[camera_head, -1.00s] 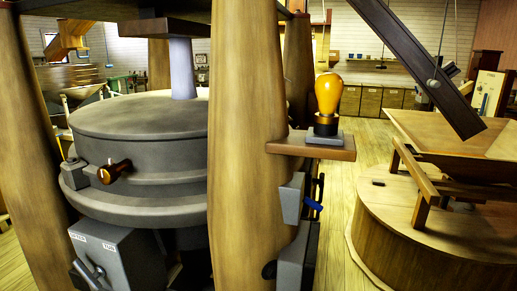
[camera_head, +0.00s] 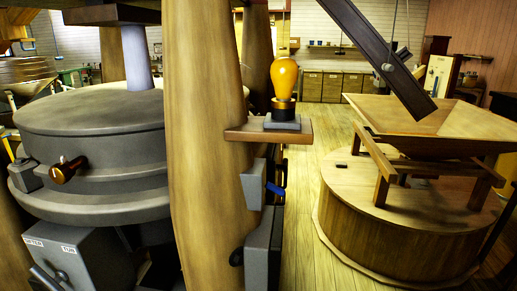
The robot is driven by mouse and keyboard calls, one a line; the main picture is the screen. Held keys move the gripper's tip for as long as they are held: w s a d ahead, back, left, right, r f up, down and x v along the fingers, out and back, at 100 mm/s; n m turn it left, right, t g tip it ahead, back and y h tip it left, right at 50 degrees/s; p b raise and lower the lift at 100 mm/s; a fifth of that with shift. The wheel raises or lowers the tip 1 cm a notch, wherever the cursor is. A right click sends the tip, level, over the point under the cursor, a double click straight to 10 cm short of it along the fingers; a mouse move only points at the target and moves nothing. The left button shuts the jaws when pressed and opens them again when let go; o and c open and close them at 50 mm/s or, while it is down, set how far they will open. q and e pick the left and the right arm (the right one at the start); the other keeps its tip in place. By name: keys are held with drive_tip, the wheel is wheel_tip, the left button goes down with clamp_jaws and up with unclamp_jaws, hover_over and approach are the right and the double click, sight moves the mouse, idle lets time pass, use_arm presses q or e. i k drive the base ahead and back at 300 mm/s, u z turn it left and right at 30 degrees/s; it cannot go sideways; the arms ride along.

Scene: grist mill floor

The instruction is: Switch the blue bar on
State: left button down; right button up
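A small blue bar (camera_head: 275,188) sticks out from a grey switch box (camera_head: 254,186) on the right side of a thick wooden post (camera_head: 205,150). The bar tilts slightly down to the right. Above it, an amber bulb (camera_head: 284,78) stands upright in a dark socket on a wooden shelf (camera_head: 268,133); whether it is lit I cannot tell. Neither of my grippers is in view.
A grey millstone casing (camera_head: 95,125) and a lever box (camera_head: 75,260) stand left of the post. A dark box with a round knob (camera_head: 262,245) hangs below the switch. A round wooden tub (camera_head: 400,220) with a hopper stands right. Plank floor (camera_head: 303,190) lies clear between.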

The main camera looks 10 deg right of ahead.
sight(273, 187)
drive_tip(key=u, duration=2.15)
drive_tip(key=k, duration=0.85)
drive_tip(key=z, duration=1.05)
drive_tip(key=i, duration=0.5)
